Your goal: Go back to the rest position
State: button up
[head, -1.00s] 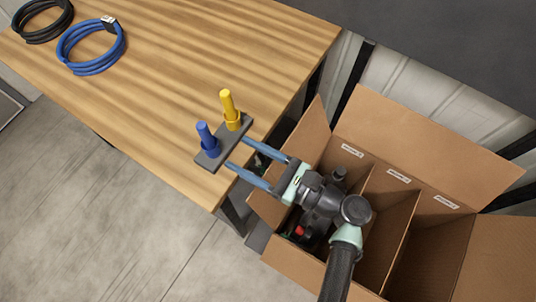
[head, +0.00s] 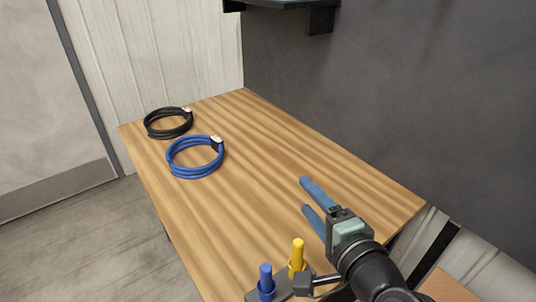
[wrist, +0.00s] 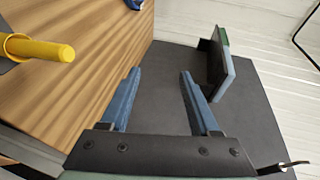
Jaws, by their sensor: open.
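My gripper (head: 306,194) is open, its two blue fingers apart with nothing between them. In the head view it is over the right part of the wooden table (head: 262,150), fingers pointing up and left. In the wrist view the open fingers (wrist: 158,78) show against a dark grey wall panel, with the table's edge to the left. My arm comes in from the lower right of the head view.
A holder with a yellow peg (head: 297,256) and a blue peg (head: 266,281) stands near the table's front. A blue cable coil (head: 194,172) and a black coil (head: 168,131) lie farther left. A dark shelf (head: 285,4) hangs above. A cardboard edge (head: 445,288) shows lower right.

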notch_tip(320, 180, up, 14)
jog(key=w+a+n+t+h, duration=0.2)
jog(key=n+t, duration=0.2)
jog(key=n, duration=0.1)
jog(key=s+a+r+n+t+h, duration=0.1)
jog(key=s+a+r+n+t, duration=0.1)
jog(key=r, duration=0.6)
jog(key=s+a+r+n+t+h, duration=0.1)
jog(key=s+a+r+n+t, duration=0.1)
jog(key=s+r, duration=0.5)
jog(key=s+a+r+n+t+h, duration=0.1)
jog(key=s+r+n+t, duration=0.3)
jog(key=r, duration=0.6)
jog(key=shift+s+a+r+n+t, duration=0.3)
jog(key=shift+s+a+r, duration=0.1)
jog(key=shift+s, duration=0.2)
